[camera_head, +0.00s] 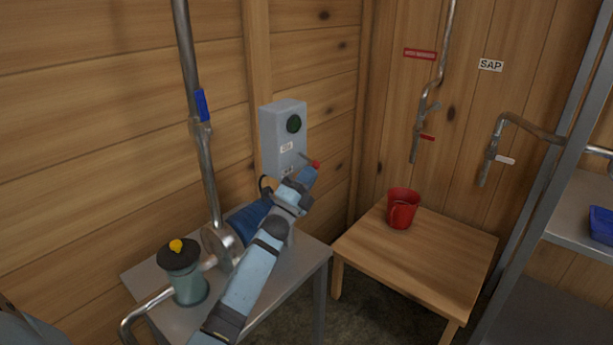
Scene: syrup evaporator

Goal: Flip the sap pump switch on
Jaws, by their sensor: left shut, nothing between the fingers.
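The grey switch box (283,132) is fixed to the wooden wall post, with a dark green round lamp or button (294,123) on its front and small white labels below it. A red-tipped lever (315,164) shows at the box's lower right. My left gripper (307,176) is shut and empty, right at the lower front of the box, close to the red tip. I cannot tell whether they touch. My left arm hides the lower part of the box and part of the blue pump (249,217) on the metal table. My right gripper is not in view.
A metal pipe with a blue valve handle (202,104) rises left of the box. A jar with a yellow knob (180,262) stands on the metal table (313,258). A red mug (403,208) sits on a wooden table (432,254) at right. Wall taps hang behind it.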

